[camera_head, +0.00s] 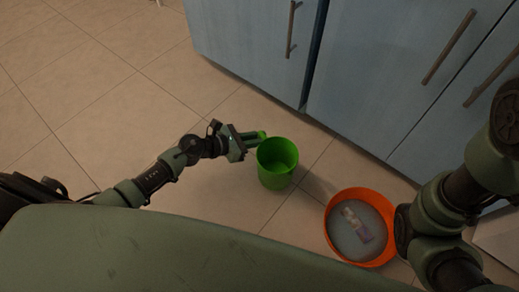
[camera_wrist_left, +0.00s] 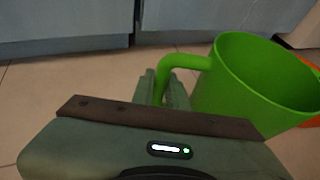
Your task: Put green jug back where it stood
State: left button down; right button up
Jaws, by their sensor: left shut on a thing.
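The green jug (camera_head: 277,165) is in the middle of the head view, open side up. My left gripper (camera_head: 257,138) is shut on its handle, at the jug's left side. In the left wrist view the jug (camera_wrist_left: 262,85) fills the right part, slightly tilted in the picture, and its handle (camera_wrist_left: 168,75) runs between the fingers of my left gripper (camera_wrist_left: 165,88). I cannot tell whether the jug's base touches the floor. My right arm shows at the right of the head view, but its gripper fingers are not visible.
An orange round basin (camera_head: 333,245) with greyish content and a small pale item (camera_head: 357,222) in it stands right of the jug. Blue cabinets (camera_head: 375,75) with bar handles line the back. The tiled floor (camera_head: 110,95) at left is clear.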

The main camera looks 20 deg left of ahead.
aim_at(272, 159)
pick_arm(q)
jog(key=shift+f+b, duration=1.8)
jog(key=shift+f, duration=0.55)
jog(key=c, duration=1.4)
grip_release()
jog(key=shift+r, duration=0.1)
